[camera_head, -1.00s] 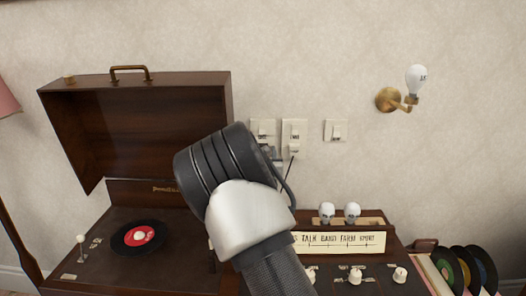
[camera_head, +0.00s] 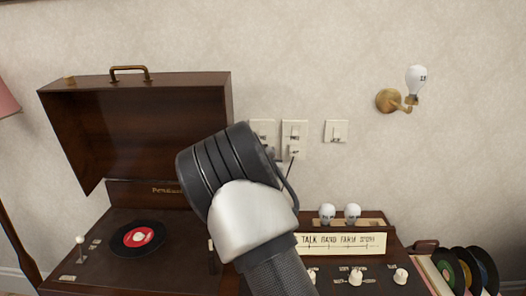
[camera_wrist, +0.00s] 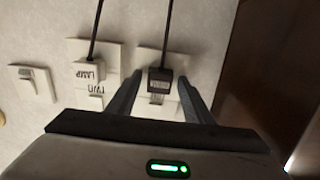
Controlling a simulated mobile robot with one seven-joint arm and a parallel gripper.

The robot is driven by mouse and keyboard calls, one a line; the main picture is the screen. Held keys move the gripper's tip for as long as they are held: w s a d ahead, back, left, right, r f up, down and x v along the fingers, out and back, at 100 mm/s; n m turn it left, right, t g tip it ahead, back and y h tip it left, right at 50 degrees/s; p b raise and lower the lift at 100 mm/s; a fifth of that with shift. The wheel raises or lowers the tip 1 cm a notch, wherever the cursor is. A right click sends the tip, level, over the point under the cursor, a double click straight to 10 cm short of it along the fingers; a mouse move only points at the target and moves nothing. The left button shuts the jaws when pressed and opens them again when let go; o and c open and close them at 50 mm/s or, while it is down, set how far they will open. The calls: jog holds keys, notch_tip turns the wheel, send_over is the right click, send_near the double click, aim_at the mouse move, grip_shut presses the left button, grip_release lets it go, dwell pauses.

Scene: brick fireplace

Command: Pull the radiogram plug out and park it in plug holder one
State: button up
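The dark radiogram plug (camera_wrist: 160,82) sits in its wall plate in the wrist view, with its black cord running from it. The lettering on it is hard to read. My gripper (camera_wrist: 160,92) is open at the wall, with one finger on each side of this plug and a visible gap on both sides. In the head view my gripper's body hides the plug and most of the fingers. Wall plates (camera_head: 294,129) show just above and right of the gripper. Which part is plug holder one, I cannot tell.
A white lamp plug (camera_wrist: 89,71) with its own cord sits beside the dark plug, near a label reading TWO. A light switch (camera_head: 335,131) is further along. The radiogram's open lid (camera_head: 140,130) stands left, and bulbs (camera_head: 327,214) are below.

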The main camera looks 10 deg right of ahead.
grip_shut()
jog(key=s+a, duration=0.1)
jog(key=s, duration=0.5)
dwell(1.0)
jog(key=shift+a, duration=0.1)
